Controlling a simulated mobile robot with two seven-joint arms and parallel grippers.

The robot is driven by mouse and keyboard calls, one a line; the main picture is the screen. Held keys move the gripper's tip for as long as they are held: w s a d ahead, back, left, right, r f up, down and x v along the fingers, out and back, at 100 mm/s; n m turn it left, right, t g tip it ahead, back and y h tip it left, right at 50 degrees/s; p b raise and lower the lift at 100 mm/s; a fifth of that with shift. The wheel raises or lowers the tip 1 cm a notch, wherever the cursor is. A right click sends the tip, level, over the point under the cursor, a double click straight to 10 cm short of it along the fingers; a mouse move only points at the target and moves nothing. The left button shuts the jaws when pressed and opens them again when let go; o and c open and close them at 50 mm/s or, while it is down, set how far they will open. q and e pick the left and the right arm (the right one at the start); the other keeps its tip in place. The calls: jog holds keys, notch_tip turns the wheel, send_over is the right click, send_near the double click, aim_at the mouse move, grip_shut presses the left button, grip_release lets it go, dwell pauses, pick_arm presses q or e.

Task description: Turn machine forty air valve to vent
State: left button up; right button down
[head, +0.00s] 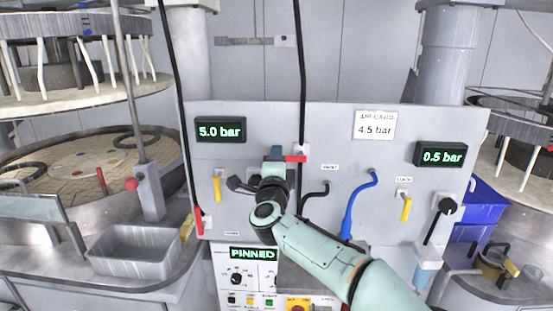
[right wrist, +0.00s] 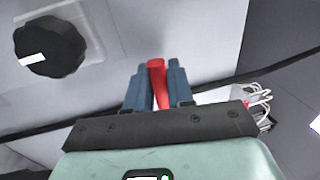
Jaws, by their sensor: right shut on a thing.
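A grey panel (head: 330,125) stands in front of me. A red valve lever (head: 296,158) sits at its upper middle and points sideways, to the left. My right gripper (head: 277,155) reaches up to this lever, and the arm hides part of the panel below. In the right wrist view the gripper (right wrist: 157,80) is shut on the red lever (right wrist: 156,72), which stands between its two blue fingers. A second red lever (head: 198,221) hangs down at the panel's lower left. The machine number cannot be read. My left gripper is out of view.
Displays read 5.0 bar (head: 220,130) and 0.5 bar (head: 442,154). Yellow levers hang at left (head: 217,187) and right (head: 405,209). A blue hose (head: 352,205) and black cables run on the panel. A grey tray (head: 148,252) stands left. A lower display reads PINNED (head: 253,253).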

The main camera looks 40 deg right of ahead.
jog(key=c, duration=1.1)
grip_release()
jog(key=shift+c, duration=0.2)
pick_arm(q)
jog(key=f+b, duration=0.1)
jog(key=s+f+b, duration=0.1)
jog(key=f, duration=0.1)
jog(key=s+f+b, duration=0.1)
jog(key=b, duration=0.1)
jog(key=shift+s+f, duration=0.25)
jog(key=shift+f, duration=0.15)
pick_arm(e)
jog(key=v, duration=1.3)
jog(key=shift+s, duration=0.15)
jog(key=shift+a+f, duration=0.1)
jog(key=shift+f, duration=0.05)
